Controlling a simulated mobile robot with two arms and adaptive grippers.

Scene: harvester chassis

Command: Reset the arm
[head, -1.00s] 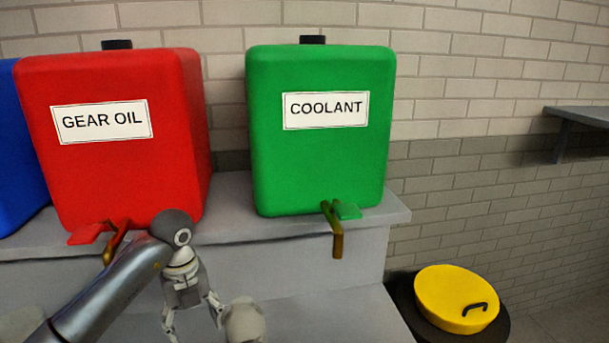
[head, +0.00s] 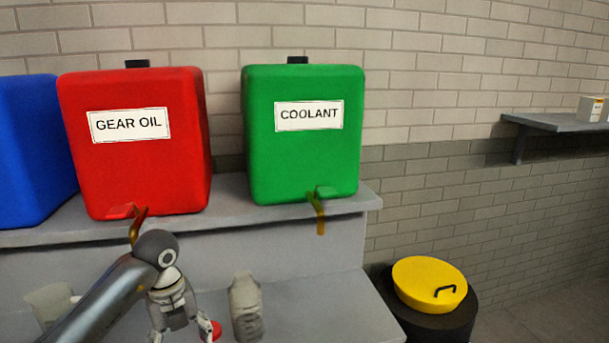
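My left arm comes in from the lower left in the head view. Its gripper (head: 180,334) points down in front of the lower ledge, with its fingers apart; the tips are at or past the bottom edge. A small red thing (head: 211,330) shows just right of the fingers, mostly hidden. A grey translucent bottle (head: 246,308) stands right of the gripper, apart from it. My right gripper is not in view.
A red GEAR OIL tank (head: 140,170), green COOLANT tank (head: 303,165) and blue tank (head: 30,150) stand on the upper shelf (head: 230,215). A pale container (head: 50,302) is at lower left. A yellow-lidded drum (head: 428,280) and wall shelf (head: 560,122) are at right.

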